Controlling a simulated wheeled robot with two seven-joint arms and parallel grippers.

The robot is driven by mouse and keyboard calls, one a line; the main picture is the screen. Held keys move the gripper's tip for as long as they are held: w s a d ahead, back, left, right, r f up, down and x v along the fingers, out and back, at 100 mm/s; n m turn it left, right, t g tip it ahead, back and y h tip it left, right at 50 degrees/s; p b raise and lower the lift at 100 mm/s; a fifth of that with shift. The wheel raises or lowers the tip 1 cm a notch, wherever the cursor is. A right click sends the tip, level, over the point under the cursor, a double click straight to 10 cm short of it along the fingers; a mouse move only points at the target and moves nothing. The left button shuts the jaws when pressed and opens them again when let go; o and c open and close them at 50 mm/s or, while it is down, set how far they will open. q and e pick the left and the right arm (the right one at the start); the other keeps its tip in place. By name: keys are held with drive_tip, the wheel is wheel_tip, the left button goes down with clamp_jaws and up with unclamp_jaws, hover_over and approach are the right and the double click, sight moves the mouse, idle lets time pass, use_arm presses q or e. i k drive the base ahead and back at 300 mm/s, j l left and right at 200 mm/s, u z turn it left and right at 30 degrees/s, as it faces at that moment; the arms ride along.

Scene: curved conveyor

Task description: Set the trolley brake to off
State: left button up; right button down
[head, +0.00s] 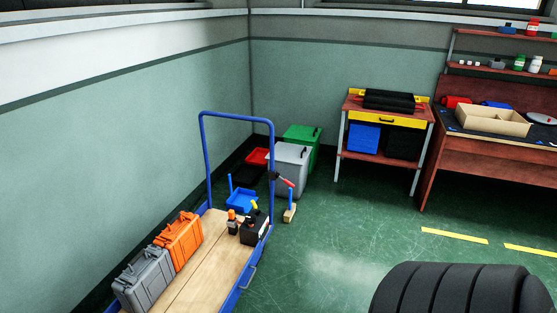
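The trolley (196,277) stands at the lower left, with a flat wooden deck and a tall blue push handle (236,116) at its far end. A lever with a red grip (286,182) sticks out to the right from the handle's right post, slanting slightly down; it looks like the brake lever. I cannot tell its setting from this view. A small grey loop (248,280) shows on the trolley's right side. Neither of my grippers is in view.
Orange (180,240) and grey (146,278) cases and small items stand on the deck. Grey (290,170) and green (303,140) bins stand behind the trolley. A large black ribbed tyre-like object (460,290) fills the lower right. Green floor (340,235) between is clear.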

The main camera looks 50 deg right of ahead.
sight(285, 181)
drive_tip(key=z, duration=1.6)
drive_tip(key=i+l+u, duration=0.1)
drive_tip(key=i+l, duration=0.55)
drive_tip(key=i+l+u, duration=0.15)
drive_tip(key=i+l, duration=0.15)
drive_tip(key=i+l+u, duration=0.1)
drive_tip(key=i+l, duration=0.45)
drive_tip(key=l, duration=0.25)
drive_tip(key=i+l+u, duration=0.15)
drive_tip(key=i+l, duration=0.4)
drive_tip(key=l, duration=0.3)
drive_tip(key=i+l+u, duration=0.15)
drive_tip(key=l, duration=0.25)
drive_tip(key=i, duration=0.1)
